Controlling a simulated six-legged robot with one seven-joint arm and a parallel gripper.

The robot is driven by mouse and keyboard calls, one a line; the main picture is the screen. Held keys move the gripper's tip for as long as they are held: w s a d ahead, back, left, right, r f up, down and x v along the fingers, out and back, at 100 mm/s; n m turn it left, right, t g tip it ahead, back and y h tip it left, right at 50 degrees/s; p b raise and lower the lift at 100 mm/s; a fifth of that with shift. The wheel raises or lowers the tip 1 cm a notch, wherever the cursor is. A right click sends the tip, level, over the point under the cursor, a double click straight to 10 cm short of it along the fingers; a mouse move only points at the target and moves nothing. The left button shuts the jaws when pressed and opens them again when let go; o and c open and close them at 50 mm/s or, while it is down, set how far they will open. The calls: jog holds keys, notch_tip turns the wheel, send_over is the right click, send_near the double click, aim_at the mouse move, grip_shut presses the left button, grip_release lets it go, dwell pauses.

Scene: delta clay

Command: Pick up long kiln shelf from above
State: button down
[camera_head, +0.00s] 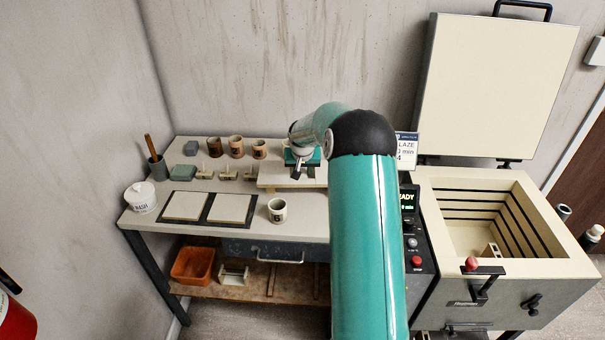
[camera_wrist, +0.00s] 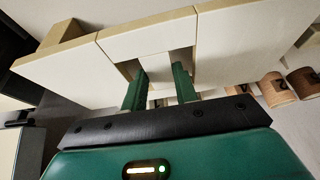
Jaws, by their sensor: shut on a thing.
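The long kiln shelf (camera_head: 272,176) is a pale cream slab at the back right of the worktable, partly hidden behind my arm. In the wrist view the shelf (camera_wrist: 150,40) stretches across the top of the picture, with a gap in its middle. My gripper (camera_head: 298,172) is over the shelf, pointing down. In the wrist view its two green fingers (camera_wrist: 160,82) reach to the gap, shut on the shelf's middle part. The exact contact is hard to see. I cannot tell whether the shelf is clear of the tabletop.
The kiln (camera_head: 450,195) stands open at right, its lid (camera_head: 495,85) raised. Nearby on the table are a marked mug (camera_head: 277,210), two pale square slabs (camera_head: 186,206), several small stands (camera_head: 228,173) and brown cups (camera_head: 236,146).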

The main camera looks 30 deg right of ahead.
jog(key=shift+w+r, duration=0.1)
jog(key=shift+r, duration=0.15)
